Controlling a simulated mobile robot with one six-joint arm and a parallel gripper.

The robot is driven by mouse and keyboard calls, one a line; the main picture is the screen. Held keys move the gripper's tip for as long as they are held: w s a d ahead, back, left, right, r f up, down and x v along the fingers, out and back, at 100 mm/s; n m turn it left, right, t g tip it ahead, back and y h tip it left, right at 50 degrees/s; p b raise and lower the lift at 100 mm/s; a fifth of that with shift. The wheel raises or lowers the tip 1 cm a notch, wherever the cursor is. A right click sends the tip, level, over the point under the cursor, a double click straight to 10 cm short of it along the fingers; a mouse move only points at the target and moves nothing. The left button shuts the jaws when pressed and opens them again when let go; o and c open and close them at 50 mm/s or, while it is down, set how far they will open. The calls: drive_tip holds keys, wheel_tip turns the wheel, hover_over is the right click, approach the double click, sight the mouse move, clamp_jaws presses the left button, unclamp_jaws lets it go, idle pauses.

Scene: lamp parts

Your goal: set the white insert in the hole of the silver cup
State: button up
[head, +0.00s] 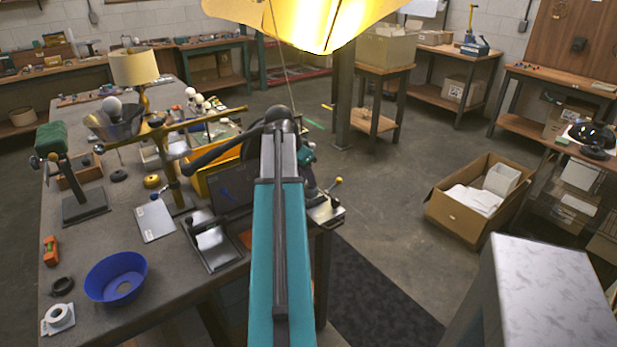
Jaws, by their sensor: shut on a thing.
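A silver-grey flared cup (116,123) stands among lamp parts at the far left of the bench, its mouth turned upward. The white insert cannot be identified for sure. A white ring (60,317) with a central hole lies at the near left bench edge. My teal arm crosses the middle of the view and hides what lies behind it. My gripper cannot be made out here, nor anything in it.
A blue bowl (116,277) sits near the front of the bench (165,290). A brass stand (176,180) with a crossbar, a green-topped stand (70,165) and a brass lamp (135,68) rise from it. An open cardboard box (440,210) is on the floor at right.

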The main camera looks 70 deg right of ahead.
idle(0.3)
drive_tip(key=o, duration=1.1)
drive_tip(key=shift+r, duration=0.15)
drive_tip(key=shift+b+v, duration=0.85)
drive_tip(key=shift+v, duration=5.95)
drive_tip(key=shift+a, duration=0.1)
